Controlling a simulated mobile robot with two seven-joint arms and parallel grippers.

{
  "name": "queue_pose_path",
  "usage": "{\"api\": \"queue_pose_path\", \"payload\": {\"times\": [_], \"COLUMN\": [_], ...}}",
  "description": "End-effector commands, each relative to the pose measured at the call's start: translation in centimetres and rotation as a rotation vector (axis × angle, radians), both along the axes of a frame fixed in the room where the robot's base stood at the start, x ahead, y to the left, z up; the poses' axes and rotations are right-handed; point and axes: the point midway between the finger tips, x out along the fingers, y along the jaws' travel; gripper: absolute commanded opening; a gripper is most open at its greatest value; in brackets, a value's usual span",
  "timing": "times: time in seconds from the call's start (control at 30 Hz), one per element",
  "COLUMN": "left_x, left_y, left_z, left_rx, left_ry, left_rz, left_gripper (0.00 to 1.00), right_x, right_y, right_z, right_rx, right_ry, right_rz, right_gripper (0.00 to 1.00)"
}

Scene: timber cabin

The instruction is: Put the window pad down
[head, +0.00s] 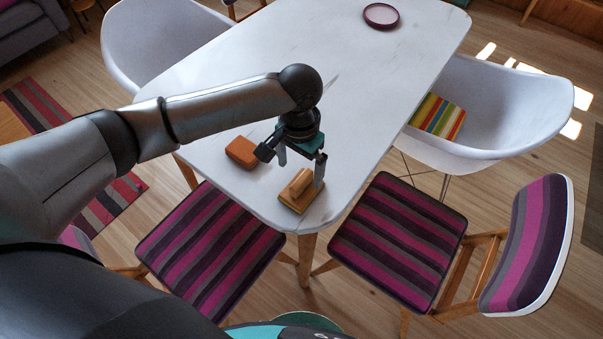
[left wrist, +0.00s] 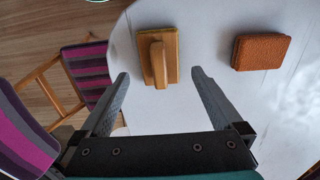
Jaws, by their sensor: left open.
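The window pad, a yellowish wooden block with a raised handle (head: 300,184), lies flat on the white table (head: 215,85) near its rounded front corner. The pad also shows in the left wrist view (left wrist: 172,55), just beyond the fingertips. My left gripper (head: 302,170) is open and empty, close above the pad. In the left wrist view, its fingers (left wrist: 160,74) are spread wide, with the handle lying between their lines and no visible contact. My right gripper is in neither view.
An orange-brown sponge-like block (head: 242,152) lies left of the pad. A round purple-rimmed dish (head: 381,16) is at the table's far end. Striped chairs (head: 398,240) and white shell chairs (head: 500,105) surround the table. The table's middle is clear.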

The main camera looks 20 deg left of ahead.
Motion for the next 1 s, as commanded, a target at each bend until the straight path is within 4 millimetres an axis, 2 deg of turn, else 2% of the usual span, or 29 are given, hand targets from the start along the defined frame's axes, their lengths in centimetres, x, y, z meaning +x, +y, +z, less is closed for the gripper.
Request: {"api": "queue_pose_path", "payload": {"times": [0.03,0.2,0.4,0.57,1.0], "left_x": [0.1,0.1,0.0,0.0,0.0], "left_y": [0.0,0.0,0.0,0.0,0.0], "left_z": [1.8,5.5,8.2,9.0,8.9], "left_rx": [-0.001,-0.001,-0.001,0.001,0.001], "left_ry": [-0.004,-0.004,-0.002,-0.001,-0.001], "left_rz": [0.000,0.000,0.001,0.001,0.001], "left_gripper": [1.00,1.00,1.00,1.00,1.00], "right_x": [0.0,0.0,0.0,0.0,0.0], "right_y": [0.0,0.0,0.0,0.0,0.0], "right_z": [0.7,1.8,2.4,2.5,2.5], "right_rx": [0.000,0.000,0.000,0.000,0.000], "right_ry": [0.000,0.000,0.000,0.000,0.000], "right_rz": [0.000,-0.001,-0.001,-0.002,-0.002], "right_gripper": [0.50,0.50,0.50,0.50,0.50]}}
